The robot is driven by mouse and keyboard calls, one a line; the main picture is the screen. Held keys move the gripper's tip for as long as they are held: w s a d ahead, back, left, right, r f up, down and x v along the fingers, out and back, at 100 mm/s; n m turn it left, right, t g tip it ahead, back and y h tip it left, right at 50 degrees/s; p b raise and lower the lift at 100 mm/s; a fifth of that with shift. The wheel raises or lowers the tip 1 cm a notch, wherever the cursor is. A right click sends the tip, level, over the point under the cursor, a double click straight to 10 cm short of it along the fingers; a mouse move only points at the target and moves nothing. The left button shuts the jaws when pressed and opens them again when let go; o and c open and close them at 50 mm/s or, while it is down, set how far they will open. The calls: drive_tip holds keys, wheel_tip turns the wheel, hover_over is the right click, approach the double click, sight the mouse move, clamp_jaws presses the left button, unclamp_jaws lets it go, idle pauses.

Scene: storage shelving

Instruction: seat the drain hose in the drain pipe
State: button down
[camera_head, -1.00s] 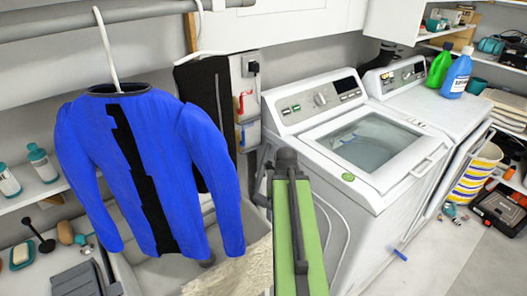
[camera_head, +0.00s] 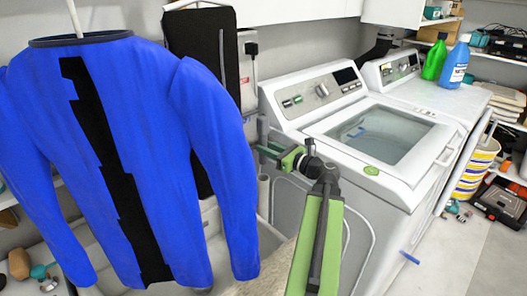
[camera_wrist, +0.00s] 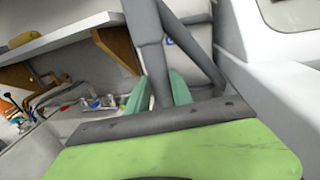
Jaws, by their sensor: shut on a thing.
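A pale upright pipe, apparently the drain pipe (camera_head: 264,195), stands below the gripper, between the sink and the washer. The hose's lower end is hard to make out, and I cannot tell whether it touches the pipe.
A blue jacket (camera_head: 190,215) hangs close on the left, in front of the sink. The washing machine (camera_head: 395,190) stands just right of my arm. A dark board (camera_head: 200,75) hangs behind.

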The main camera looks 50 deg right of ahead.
sight(266, 162)
drive_tip(key=shift+f, duration=0.1)
wheel_tip(266, 162, down, 6)
drive_tip(key=b, duration=0.6)
idle(1.4)
drive_tip(key=shift+f+b, duration=0.25)
drive_tip(key=shift+b, duration=0.1)
drive_tip(key=shift+f+b, duration=3)
